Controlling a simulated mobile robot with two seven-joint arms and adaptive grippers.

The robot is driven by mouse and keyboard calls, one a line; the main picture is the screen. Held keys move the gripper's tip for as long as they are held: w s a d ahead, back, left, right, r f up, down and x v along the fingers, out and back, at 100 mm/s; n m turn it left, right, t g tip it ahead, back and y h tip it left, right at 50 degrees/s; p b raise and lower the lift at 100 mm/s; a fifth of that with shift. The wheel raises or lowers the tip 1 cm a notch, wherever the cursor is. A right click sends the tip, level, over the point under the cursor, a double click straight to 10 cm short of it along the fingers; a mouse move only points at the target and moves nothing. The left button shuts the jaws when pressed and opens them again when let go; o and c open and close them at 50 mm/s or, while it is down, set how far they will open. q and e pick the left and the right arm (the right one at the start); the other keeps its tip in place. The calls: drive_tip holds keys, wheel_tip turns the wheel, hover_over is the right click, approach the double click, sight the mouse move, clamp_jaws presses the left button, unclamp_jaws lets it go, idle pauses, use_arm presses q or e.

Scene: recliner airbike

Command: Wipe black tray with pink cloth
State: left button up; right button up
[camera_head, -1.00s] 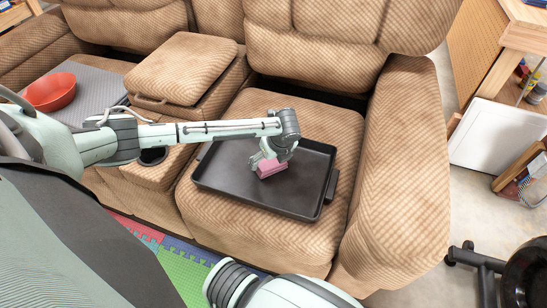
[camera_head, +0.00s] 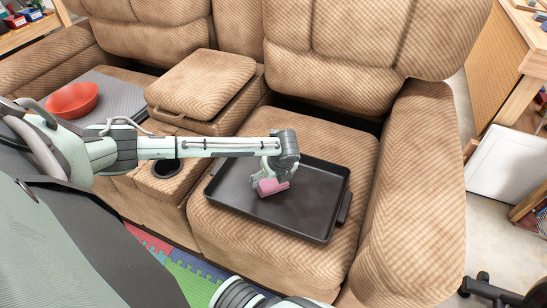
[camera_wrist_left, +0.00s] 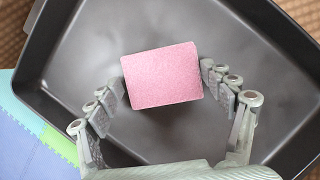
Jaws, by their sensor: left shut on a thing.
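The black tray (camera_head: 310,218) lies on the right seat of the tan recliner sofa, with its handle toward the right. The pink cloth (camera_head: 272,188) is a small block-shaped piece over the left-middle part of the tray. My left gripper (camera_head: 266,178) is shut on the pink cloth from above. In the left wrist view the cloth (camera_wrist_left: 162,76) sits between the two fingers, over the tray floor (camera_wrist_left: 235,50). I cannot tell whether the cloth touches the tray floor. My right gripper is not in view; only part of my right arm shows at the bottom.
The sofa armrest (camera_head: 415,185) rises right of the tray, and the backrest (camera_head: 335,60) stands behind it. A console with a cup holder (camera_head: 165,168) is on the left. A red bowl (camera_head: 72,100) sits on a grey mat (camera_head: 118,97) at far left. Foam tiles (camera_head: 185,275) cover the floor in front.

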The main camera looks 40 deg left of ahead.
use_arm(q)
drive_tip(key=shift+r, duration=1.5)
